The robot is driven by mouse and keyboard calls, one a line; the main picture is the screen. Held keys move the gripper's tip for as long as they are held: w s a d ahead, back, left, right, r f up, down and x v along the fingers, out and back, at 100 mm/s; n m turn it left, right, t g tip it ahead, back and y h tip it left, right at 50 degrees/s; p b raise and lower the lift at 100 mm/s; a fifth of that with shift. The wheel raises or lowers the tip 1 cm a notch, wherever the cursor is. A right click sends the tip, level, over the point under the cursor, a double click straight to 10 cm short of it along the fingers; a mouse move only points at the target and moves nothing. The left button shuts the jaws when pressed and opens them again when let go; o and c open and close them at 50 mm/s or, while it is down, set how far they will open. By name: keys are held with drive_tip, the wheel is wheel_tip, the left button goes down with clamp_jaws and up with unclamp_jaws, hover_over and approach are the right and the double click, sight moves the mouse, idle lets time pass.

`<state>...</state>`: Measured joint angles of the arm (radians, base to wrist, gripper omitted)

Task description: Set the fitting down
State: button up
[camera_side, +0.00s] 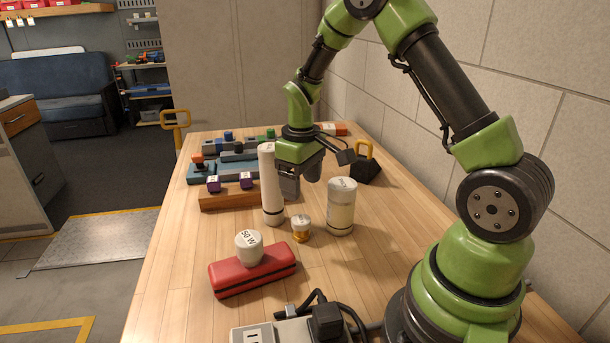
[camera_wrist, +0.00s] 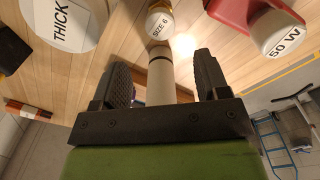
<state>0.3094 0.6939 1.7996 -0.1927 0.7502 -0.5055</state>
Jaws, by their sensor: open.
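No thing is marked as the fitting, so I cannot tell which one it is. A tall white cylinder (camera_side: 270,188) with a dark band near its foot stands upright on the table. My gripper (camera_side: 290,188) is open, low beside it, partly hidden by it. In the wrist view the cylinder (camera_wrist: 160,85) shows between the two open fingers (camera_wrist: 163,78); I cannot tell if they touch it. A small white-topped piece with a gold base (camera_side: 301,229), labelled SIZE 6 (camera_wrist: 160,24), stands nearby. A white 50 W bulb (camera_side: 249,245) sits on a red block (camera_side: 255,272).
A wide pale cylinder (camera_side: 341,207), labelled THICK in the wrist view (camera_wrist: 62,22), stands right of the small piece. A black block with a yellow handle (camera_side: 365,165) is near the wall. Coloured blocks (camera_side: 230,158) fill the back left. A power strip (camera_side: 290,332) lies in front.

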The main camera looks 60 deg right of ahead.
drive_tip(key=s+a+r+m+t, duration=0.15)
drive_tip(key=s+a+r, duration=0.3)
drive_tip(key=r, duration=0.45)
drive_tip(key=s+a+r+m+t, duration=0.1)
drive_tip(key=s+a+r+t, duration=0.3)
drive_tip(key=r, duration=0.4)
drive_tip(key=s+a+r+m+t+y, duration=0.1)
drive_tip(key=s+a+r, duration=0.1)
drive_tip(key=s, duration=0.5)
drive_tip(key=shift+s+a+y, duration=0.2)
drive_tip(key=shift+a+y, duration=0.2)
drive_tip(key=shift+a, duration=0.5)
drive_tip(key=shift+o, duration=0.5)
drive_tip(key=shift+s+a+m+t, duration=0.2)
drive_tip(key=shift+s+m+t, duration=0.05)
drive_tip(key=shift+s+t, duration=0.15)
drive_tip(key=shift+w, duration=0.1)
